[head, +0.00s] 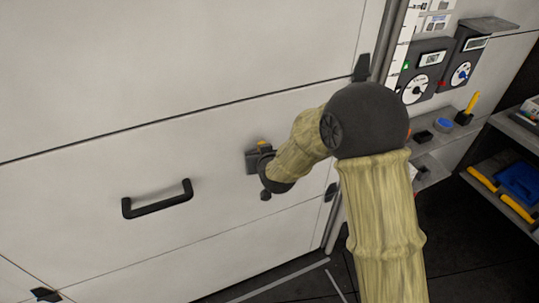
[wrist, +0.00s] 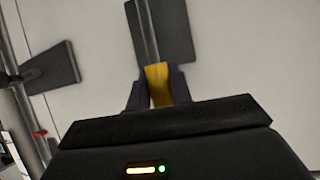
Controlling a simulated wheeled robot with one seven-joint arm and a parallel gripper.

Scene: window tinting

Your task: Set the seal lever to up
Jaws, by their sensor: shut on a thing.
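The seal lever has a dark mounting plate (head: 251,162) on the white door panel in the head view. Its yellow end (head: 262,143) shows just above my wrist there. In the wrist view, the dark plate (wrist: 178,35) is at the top, with a grey shaft (wrist: 147,35) running down to the yellow grip (wrist: 158,80). My gripper (wrist: 158,98) has one dark finger on each side of the yellow grip and is shut on it. In the head view my wrist hides most of the lever, so its exact angle is hard to tell.
A black bar handle (head: 157,200) is on the door left of the lever. A dark bracket (wrist: 48,70) shows at left in the wrist view. Gauges (head: 415,90) and shelves (head: 510,180) with tools stand at the right.

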